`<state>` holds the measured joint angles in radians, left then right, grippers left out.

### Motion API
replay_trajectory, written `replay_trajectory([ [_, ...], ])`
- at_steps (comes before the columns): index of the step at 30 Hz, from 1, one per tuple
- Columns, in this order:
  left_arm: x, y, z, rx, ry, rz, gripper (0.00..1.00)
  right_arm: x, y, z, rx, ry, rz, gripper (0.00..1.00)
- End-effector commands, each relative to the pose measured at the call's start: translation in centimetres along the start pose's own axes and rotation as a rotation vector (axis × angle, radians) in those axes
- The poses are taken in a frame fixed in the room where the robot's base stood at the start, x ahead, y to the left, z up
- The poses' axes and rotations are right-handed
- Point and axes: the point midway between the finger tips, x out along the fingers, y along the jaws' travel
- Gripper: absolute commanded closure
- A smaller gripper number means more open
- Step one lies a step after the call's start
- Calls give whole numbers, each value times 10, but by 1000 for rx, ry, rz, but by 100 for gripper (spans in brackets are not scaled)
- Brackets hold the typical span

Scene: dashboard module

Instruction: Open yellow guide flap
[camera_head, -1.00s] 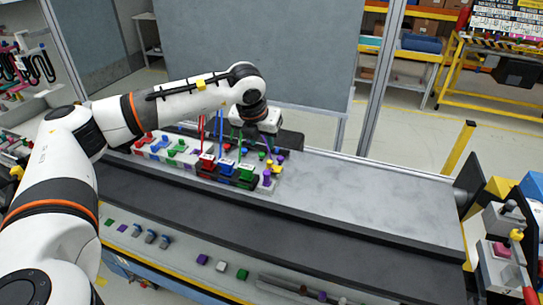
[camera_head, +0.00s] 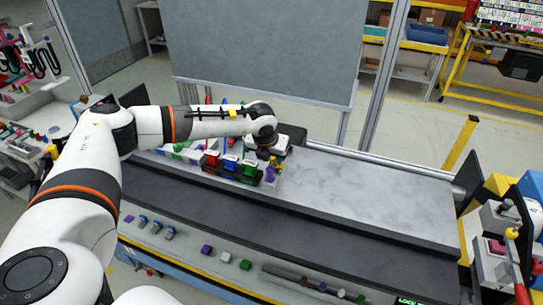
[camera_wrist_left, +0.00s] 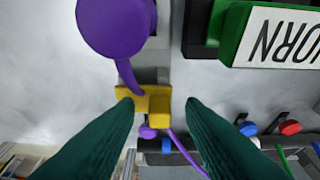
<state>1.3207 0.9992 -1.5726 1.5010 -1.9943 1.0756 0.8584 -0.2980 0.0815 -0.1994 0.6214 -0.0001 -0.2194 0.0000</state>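The yellow guide flap (camera_wrist_left: 145,104) shows in the left wrist view as a small blocky yellow piece below a purple round knob (camera_wrist_left: 113,24). My left gripper (camera_wrist_left: 160,103) is open, its two dark green fingers on either side of the flap. The left finger tip looks close to the flap's left edge; a gap shows on the right. I cannot tell whether either finger touches it. In the head view my left gripper (camera_head: 273,158) is low at the right end of the module row, and its wrist partly hides this spot. My right gripper is not in view.
A green block (camera_wrist_left: 272,34) labelled HORN stands beside the fingers. Red (camera_head: 211,159), blue (camera_head: 230,163) and green (camera_head: 249,168) modules line up left of the gripper. The grey tabletop (camera_head: 370,190) to the right is clear. A lever station (camera_head: 500,245) stands at far right.

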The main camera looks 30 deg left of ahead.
Motion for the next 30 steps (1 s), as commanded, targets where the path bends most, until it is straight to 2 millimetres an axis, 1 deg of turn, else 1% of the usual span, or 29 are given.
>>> replay_trajectory([
  [1, 0, 0, 0, 0, 0, 0, 72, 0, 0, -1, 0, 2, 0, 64],
  [6, 0, 0, 0, 0, 0, 0, 100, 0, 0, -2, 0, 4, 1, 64],
  [14, 0, 1, 0, 6, 1, -12, 100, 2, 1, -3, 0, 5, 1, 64],
  [20, -1, 4, -1, 34, 1, -76, 100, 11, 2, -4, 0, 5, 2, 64],
  [26, -3, 12, -1, 89, 1, -207, 100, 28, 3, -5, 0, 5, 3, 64],
  [30, -5, 18, -3, 138, 4, -326, 100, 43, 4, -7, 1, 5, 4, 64],
])
